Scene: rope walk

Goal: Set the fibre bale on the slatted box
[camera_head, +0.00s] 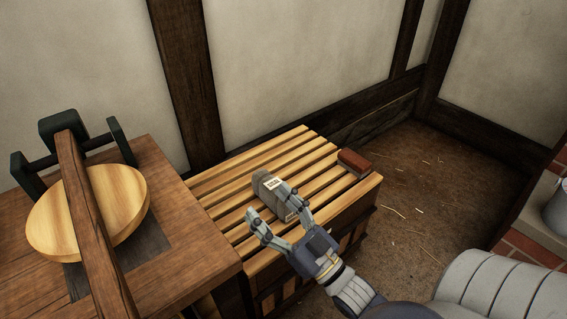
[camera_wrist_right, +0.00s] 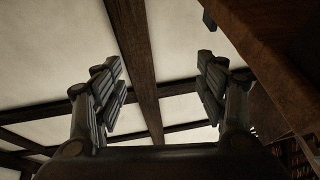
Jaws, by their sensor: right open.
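The slatted box (camera_head: 235,180) has pale wooden slats on top and stands against the wall. A grey block with a white label (camera_head: 264,184), which looks like the fibre bale, lies on the slats near the middle. My right gripper (camera_head: 269,203) reaches in from the lower right. Its fingers are apart, at the near side of the grey block and partly in front of it. I cannot tell whether they touch it. In the right wrist view the gripper (camera_wrist_right: 160,95) is open with nothing seen between its fingers. My left gripper is not in view.
A red-brown block (camera_head: 354,162) sits at the box's right end. A wooden table (camera_head: 190,235) adjoins on the left, bearing a round wooden disc (camera_head: 115,205) in a dark frame. A brick ledge (camera_head: 525,245) stands at the right. The straw-strewn floor (camera_head: 415,170) between is clear.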

